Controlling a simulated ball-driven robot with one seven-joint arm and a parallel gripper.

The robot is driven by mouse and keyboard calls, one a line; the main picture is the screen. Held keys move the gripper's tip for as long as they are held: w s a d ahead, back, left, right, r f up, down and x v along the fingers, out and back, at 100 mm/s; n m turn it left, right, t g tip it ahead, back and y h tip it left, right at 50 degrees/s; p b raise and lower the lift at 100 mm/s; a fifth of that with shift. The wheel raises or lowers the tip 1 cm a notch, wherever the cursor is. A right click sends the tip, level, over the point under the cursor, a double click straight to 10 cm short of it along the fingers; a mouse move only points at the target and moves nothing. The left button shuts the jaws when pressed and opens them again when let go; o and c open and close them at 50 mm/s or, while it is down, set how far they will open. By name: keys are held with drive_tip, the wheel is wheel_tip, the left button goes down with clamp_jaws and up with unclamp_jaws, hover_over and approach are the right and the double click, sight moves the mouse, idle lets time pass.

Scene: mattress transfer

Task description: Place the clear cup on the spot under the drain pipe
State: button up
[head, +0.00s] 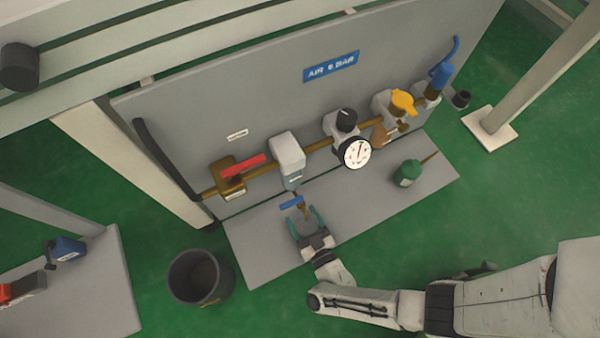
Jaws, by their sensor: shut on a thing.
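My gripper (304,216) is at the near part of the grey shelf, below the filter unit (287,152). Its two teal fingers stand apart, shut on the clear cup (306,223), whose outline is very faint between them. The brass drain pipe (302,206) with a blue lever (291,202) hangs under the filter unit, just beyond the fingertips. From this high view I cannot tell the cup's height over the shelf (262,250). The spot under the pipe is hidden by the pipe and the gripper.
A grey panel carries a red-handled valve (243,166), a gauge (357,152) and a yellow knob (403,102). A green oil can (408,173) stands on the shelf at right. A dark bucket (200,278) is on the floor at left. The shelf's left part is clear.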

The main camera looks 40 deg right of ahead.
drive_tip(key=o, duration=1)
